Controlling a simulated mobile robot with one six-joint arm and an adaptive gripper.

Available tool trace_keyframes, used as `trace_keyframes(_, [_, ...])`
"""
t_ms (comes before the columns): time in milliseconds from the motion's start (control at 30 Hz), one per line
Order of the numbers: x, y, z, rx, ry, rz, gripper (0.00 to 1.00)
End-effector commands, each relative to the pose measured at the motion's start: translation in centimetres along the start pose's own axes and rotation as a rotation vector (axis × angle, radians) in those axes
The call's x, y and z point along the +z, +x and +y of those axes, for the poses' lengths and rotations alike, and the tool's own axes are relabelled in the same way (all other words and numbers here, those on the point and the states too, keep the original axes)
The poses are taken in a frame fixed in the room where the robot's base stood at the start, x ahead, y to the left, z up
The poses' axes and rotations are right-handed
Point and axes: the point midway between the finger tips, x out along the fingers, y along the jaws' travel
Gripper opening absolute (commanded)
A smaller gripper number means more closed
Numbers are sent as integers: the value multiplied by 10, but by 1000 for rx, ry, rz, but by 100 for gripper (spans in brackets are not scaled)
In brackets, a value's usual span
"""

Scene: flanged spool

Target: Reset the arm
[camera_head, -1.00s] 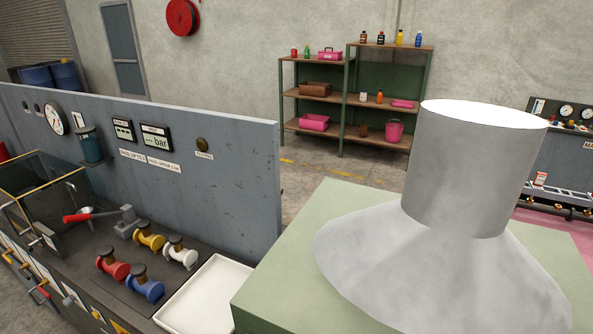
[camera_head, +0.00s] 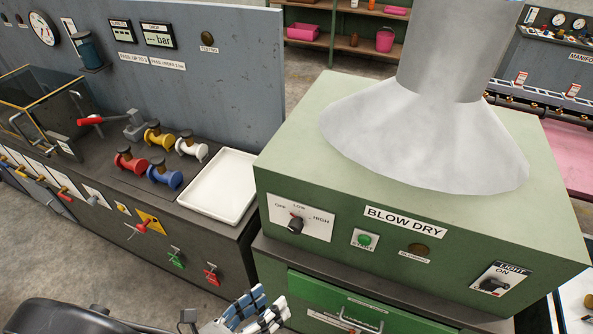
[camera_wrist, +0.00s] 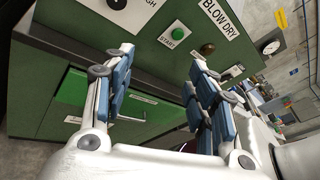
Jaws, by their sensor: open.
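My gripper (camera_head: 258,312) is at the bottom middle of the head view, in front of the green blow dry cabinet. In the wrist view my gripper (camera_wrist: 160,95) shows two blue-padded fingers spread apart with nothing between them. Beyond the fingers are the cabinet's green drawer front (camera_wrist: 85,95) and its green START button (camera_wrist: 178,33). Flanged spools stand on the dark bench at left: red (camera_head: 130,160), blue (camera_head: 164,174), yellow (camera_head: 158,137) and white (camera_head: 192,145). Part of my arm is at the lower left of the head view.
An empty white tray (camera_head: 218,188) lies on the bench right of the spools. The blow dry cabinet (camera_head: 290,180) carries a large grey hood (camera_head: 430,140). A red-handled lever (camera_head: 92,120) is beside the spools. Small valve handles stick out of the bench front. Bare floor is at lower left.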

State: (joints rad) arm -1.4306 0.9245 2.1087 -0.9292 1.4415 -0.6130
Motion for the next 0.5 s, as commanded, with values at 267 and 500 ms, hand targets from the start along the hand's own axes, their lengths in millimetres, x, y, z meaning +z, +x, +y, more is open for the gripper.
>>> trace_keyframes(267, [29, 50, -58, -254, 450, 418, 52])
trace_keyframes(500, [39, 79, -120, -543, 997, 781, 52])
